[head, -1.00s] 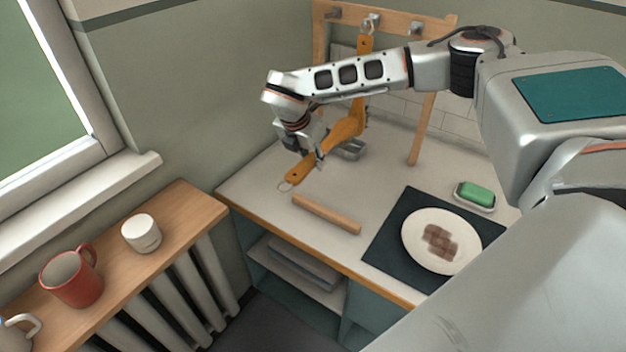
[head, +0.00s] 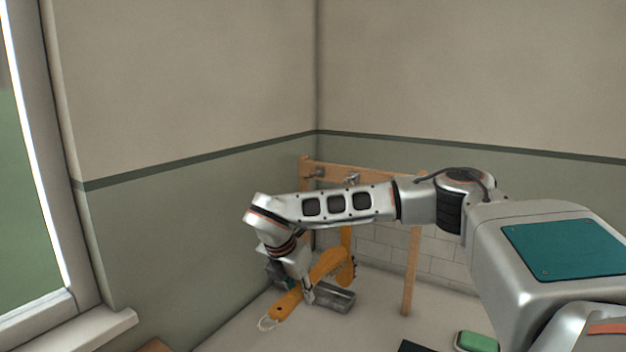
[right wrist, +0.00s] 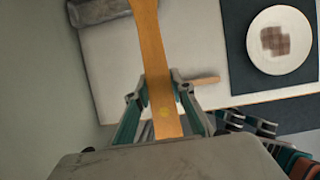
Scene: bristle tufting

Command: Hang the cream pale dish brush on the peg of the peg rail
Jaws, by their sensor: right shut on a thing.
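My right gripper (head: 297,287) is shut on the handle of an orange-brown wooden dish brush (head: 290,302), held at a slant above the counter. In the right wrist view the handle (right wrist: 153,62) runs between the fingers (right wrist: 160,95). Its bristles cannot be made out, so I cannot tell if they are cream. The wooden peg rail (head: 385,174) stands in the corner behind my forearm. Two pegs show: left (head: 317,173) and middle (head: 352,179). Another orange brush (head: 346,240) hangs below the middle peg, partly hidden. My left gripper is out of view.
A green soap in a dish (head: 478,341) is at lower right. In the right wrist view, a wooden rod (right wrist: 200,80), a dark mat (right wrist: 235,65) and a white plate (right wrist: 302,48) show.

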